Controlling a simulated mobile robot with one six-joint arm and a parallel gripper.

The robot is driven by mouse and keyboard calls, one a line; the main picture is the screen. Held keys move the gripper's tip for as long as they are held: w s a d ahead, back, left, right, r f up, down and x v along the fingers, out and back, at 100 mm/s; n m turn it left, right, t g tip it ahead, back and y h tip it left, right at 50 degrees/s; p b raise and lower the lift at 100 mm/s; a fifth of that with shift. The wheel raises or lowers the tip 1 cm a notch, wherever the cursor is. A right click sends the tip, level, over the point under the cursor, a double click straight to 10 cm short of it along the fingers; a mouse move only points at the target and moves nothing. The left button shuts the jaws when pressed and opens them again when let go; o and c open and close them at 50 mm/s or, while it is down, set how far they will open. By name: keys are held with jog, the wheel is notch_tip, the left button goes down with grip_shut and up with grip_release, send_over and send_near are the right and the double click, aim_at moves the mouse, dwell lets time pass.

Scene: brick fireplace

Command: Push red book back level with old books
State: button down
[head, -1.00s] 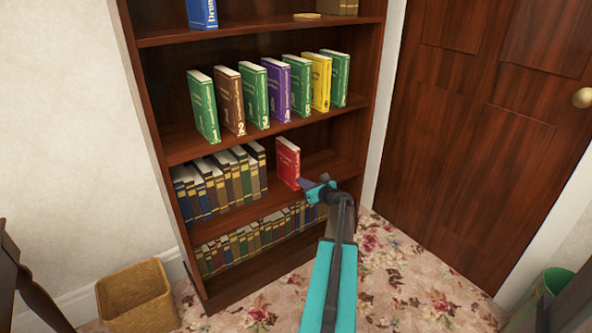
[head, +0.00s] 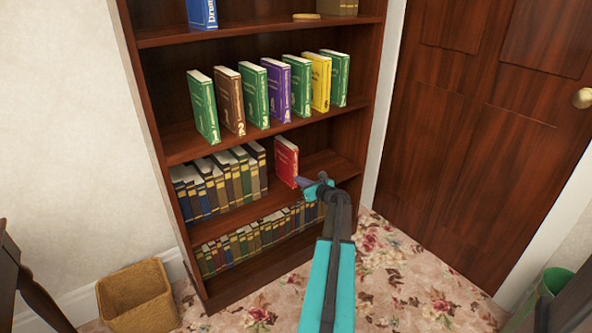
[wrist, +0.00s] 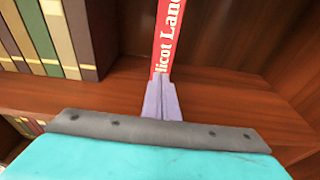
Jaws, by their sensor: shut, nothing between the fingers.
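The red book (head: 286,161) stands upright on the third shelf down in the head view, to the right of the row of old books (head: 228,178), with a gap between. Its spine with white lettering shows in the wrist view (wrist: 167,40). My gripper (head: 301,182) is shut and empty. Its fingertips (wrist: 161,84) are at the lower part of the red book's spine and appear to touch it. The old books (wrist: 62,38) are at the left in the wrist view. The red book's front looks close to their front line; I cannot tell if it is exactly level.
The wooden bookcase (head: 152,130) has numbered books (head: 278,92) on the shelf above and more old books (head: 258,237) below. The shelf right of the red book is empty. A wicker basket (head: 138,298) stands at lower left; a door (head: 490,130) is at right.

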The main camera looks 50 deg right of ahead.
jog(key=shift+r+p+x, duration=0.15)
jog(key=shift+x, duration=0.45)
jog(key=shift+r+p+x, duration=0.15)
jog(key=shift+x, duration=0.5)
jog(key=f+v, duration=0.2)
jog(key=v, duration=0.7)
jog(key=shift+s+a, duration=0.2)
jog(key=shift+s, duration=0.4)
dwell(0.4)
jog(key=shift+f, duration=0.1)
dwell(0.3)
